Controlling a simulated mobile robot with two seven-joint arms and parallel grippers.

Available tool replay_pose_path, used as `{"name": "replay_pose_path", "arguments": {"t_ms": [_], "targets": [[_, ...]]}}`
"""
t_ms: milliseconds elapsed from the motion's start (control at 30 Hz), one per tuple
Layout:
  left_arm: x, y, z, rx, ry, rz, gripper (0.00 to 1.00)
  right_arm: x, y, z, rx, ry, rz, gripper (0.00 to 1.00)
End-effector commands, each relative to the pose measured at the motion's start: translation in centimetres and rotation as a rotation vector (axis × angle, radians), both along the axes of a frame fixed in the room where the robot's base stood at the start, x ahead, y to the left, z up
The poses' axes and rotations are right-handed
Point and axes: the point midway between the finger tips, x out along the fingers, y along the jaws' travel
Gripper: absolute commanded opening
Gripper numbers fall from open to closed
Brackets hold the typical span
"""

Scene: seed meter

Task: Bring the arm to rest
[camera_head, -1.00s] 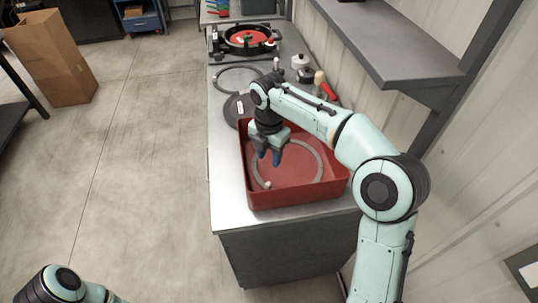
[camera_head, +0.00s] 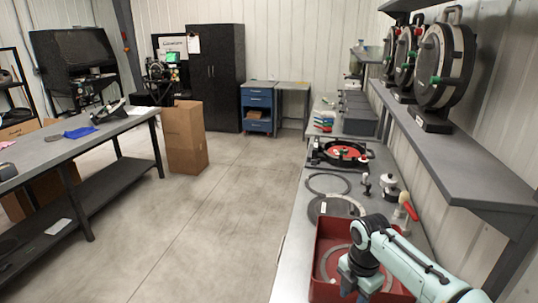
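My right arm comes in from the lower right, and its pale teal links end over the red tray (camera_head: 321,245) on the metal bench. My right gripper (camera_head: 357,293) points down above the tray, close to the bottom edge of the picture. Its dark blue fingers look apart, with nothing seen between them. A grey ring lies in the tray, partly hidden by the arm. My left arm and gripper are out of view.
A seed meter (camera_head: 341,153) with a red disc lies farther back on the bench (camera_head: 291,262). A red-handled tool (camera_head: 408,207) is near the wall. Round meters (camera_head: 446,62) stand on the shelf (camera_head: 462,165) at right. The floor (camera_head: 215,230) at left is clear.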

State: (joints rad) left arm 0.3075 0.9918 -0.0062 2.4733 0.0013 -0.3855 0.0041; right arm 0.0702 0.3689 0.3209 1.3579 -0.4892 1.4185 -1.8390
Motion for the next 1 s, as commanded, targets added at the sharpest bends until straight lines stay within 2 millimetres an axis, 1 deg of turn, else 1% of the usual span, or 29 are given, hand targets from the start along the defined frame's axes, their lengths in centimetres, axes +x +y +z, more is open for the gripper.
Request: {"name": "replay_pose_path", "arguments": {"t_ms": [33,100,167,200,267,300,367,400,467,500,567,600,667,700,800,900,1000], "targets": [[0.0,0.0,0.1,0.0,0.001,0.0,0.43,0.1,0.2,-0.8,0.005,0.007,-0.014,0.42],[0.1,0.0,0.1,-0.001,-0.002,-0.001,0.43,0.2,1.3,-5.4,0.048,0.029,-0.123,0.42],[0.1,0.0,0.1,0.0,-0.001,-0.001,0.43,0.1,2.2,-8.7,0.083,0.044,-0.222,0.42],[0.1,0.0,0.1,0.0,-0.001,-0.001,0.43,-0.1,2.8,-11.0,0.107,0.056,-0.293,0.42],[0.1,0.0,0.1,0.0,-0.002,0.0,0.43,-0.8,3.7,-14.5,0.142,0.083,-0.41,0.42],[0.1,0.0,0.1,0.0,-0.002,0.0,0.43,-1.4,4.4,-16.9,0.165,0.103,-0.496,0.42],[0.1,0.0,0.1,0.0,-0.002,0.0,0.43,-2.8,5.4,-20.7,0.199,0.141,-0.645,0.42],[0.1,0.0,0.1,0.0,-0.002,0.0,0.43,-4.1,6.0,-23.3,0.22,0.171,-0.757,0.42],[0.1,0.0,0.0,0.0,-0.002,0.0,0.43,-6.4,7.0,-27.2,0.244,0.221,-0.947,0.42],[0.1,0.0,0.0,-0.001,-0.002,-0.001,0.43,-8.2,7.5,-29.7,0.254,0.257,-1.088,0.42],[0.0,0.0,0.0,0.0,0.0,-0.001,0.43,-11.3,8.2,-33.1,0.258,0.311,-1.31,0.42],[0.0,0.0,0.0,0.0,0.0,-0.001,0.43,-13.5,8.6,-34.9,0.252,0.344,-1.46,0.42],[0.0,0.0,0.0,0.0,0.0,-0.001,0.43,-16.7,8.9,-37.2,0.233,0.384,-1.678,0.42],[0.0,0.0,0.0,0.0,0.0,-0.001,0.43,-18.8,9.0,-38.4,0.214,0.405,-1.815,0.42],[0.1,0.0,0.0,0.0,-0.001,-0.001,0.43,-23.2,8.9,-40.2,0.16,0.43,-2.102,0.42],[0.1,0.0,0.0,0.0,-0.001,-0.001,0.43,-26.3,8.5,-41.0,0.113,0.429,-2.301,0.42],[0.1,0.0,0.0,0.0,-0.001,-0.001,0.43,-27.7,8.3,-41.3,0.089,0.421,-2.408,0.42]]}}
